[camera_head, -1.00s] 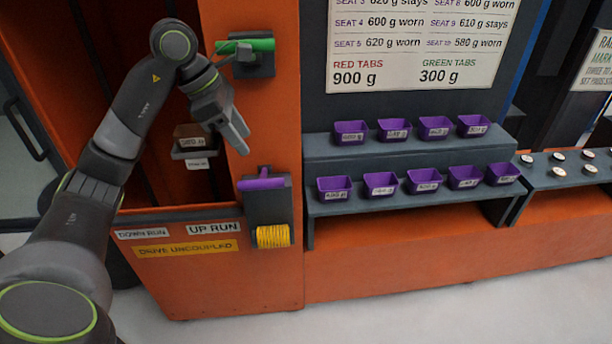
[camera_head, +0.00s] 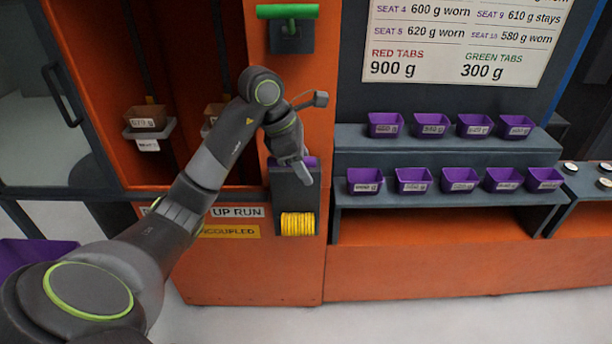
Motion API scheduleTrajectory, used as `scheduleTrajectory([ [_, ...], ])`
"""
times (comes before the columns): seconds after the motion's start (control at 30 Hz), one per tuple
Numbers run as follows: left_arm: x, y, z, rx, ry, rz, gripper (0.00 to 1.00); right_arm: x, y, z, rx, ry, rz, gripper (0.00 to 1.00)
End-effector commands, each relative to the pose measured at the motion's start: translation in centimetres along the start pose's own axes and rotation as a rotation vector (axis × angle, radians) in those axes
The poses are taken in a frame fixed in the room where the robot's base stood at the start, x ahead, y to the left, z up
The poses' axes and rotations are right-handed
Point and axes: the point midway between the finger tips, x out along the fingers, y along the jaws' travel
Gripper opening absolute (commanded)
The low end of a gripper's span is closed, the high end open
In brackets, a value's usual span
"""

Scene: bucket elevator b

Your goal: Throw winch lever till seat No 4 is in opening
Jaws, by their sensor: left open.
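The winch lever (camera_head: 312,161) has a purple handle on a dark housing, above a drum of yellow rope (camera_head: 297,224), on the orange front. My left gripper (camera_head: 296,168) is open right at the purple handle, covering most of it; I cannot tell whether it touches. In the opening at the left, a tan bucket (camera_head: 147,117) sits on a grey seat (camera_head: 150,132); its label is too blurred to read. A second tan bucket (camera_head: 212,112) is partly hidden behind my left arm. My right gripper is not in view.
A green-handled lever (camera_head: 287,11) is above the winch lever. Purple bins (camera_head: 415,180) stand on two grey shelf levels at the right. A sign (camera_head: 460,40) lists seat weights. A purple container (camera_head: 30,255) is at the lower left. The floor in front is clear.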

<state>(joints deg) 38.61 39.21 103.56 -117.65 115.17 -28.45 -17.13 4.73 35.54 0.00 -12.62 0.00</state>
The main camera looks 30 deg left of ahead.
Motion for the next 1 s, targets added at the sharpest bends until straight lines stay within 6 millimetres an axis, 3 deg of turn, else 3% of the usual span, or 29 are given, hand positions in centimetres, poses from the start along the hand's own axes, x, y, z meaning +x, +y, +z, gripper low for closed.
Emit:
scheduleTrajectory([
  [0.1,1.04,-0.01,-0.04,0.0,0.0,-0.001,0.43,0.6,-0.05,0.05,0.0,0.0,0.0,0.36],
  [0.43,1.2,0.0,0.01,0.0,0.0,0.0,0.43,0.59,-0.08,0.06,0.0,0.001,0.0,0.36],
  [0.77,1.18,0.0,0.01,0.0,0.0,0.0,0.01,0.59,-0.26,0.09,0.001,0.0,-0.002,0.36],
  [1.0,1.19,0.02,-0.03,0.0,0.0,0.001,0.0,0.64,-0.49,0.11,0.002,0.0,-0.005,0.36],
])
